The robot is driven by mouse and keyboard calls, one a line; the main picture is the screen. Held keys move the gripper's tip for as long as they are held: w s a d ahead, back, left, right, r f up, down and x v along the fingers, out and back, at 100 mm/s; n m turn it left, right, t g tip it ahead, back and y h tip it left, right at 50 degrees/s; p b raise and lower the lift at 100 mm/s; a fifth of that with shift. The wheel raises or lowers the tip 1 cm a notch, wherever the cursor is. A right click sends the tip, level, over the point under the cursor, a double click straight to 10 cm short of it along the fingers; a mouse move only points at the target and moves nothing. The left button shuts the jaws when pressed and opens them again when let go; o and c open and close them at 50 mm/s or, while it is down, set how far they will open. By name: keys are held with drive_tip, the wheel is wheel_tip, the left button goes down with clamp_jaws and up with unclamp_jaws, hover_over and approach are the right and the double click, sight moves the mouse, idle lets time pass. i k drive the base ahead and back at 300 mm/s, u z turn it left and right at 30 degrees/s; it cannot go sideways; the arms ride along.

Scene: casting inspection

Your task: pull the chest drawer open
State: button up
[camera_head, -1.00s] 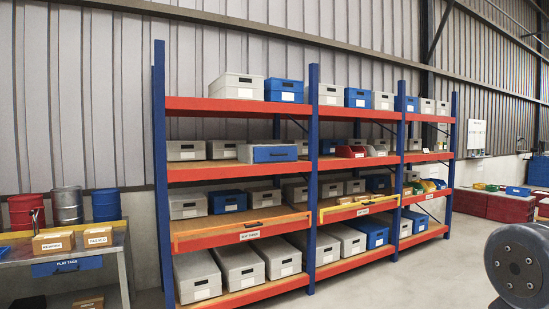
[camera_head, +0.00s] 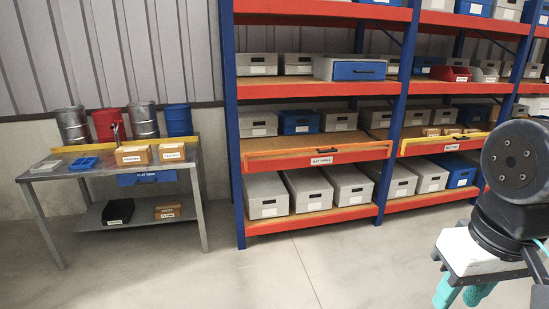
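A grey chest with a blue drawer front (camera_head: 357,70) and a dark bar handle sits on the upper-middle shelf of the rack. Its drawer front looks shut against the grey body, above the orange shelf edge. A second blue drawer (camera_head: 147,178), with a dark handle and a label, hangs under the workbench top at the left and also looks shut. My gripper (camera_head: 463,292) shows partly at the lower right, with teal fingers pointing down below a white block. It is well away from both drawers. The bottom edge cuts it off, so its opening is unclear.
The blue and orange rack (camera_head: 315,90) holds many grey and blue boxes. An orange-fronted pull-out shelf (camera_head: 318,159) and a yellow-fronted one (camera_head: 443,145) are below the chest. A metal workbench (camera_head: 190,162) stands left, with drums behind it. The floor (camera_head: 270,275) in front is clear.

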sight(341, 70)
drive_tip(key=u, duration=0.2)
drive_tip(key=i, duration=1.95)
drive_tip(key=z, duration=0.55)
drive_tip(key=i, duration=1.3)
drive_tip(key=z, duration=0.5)
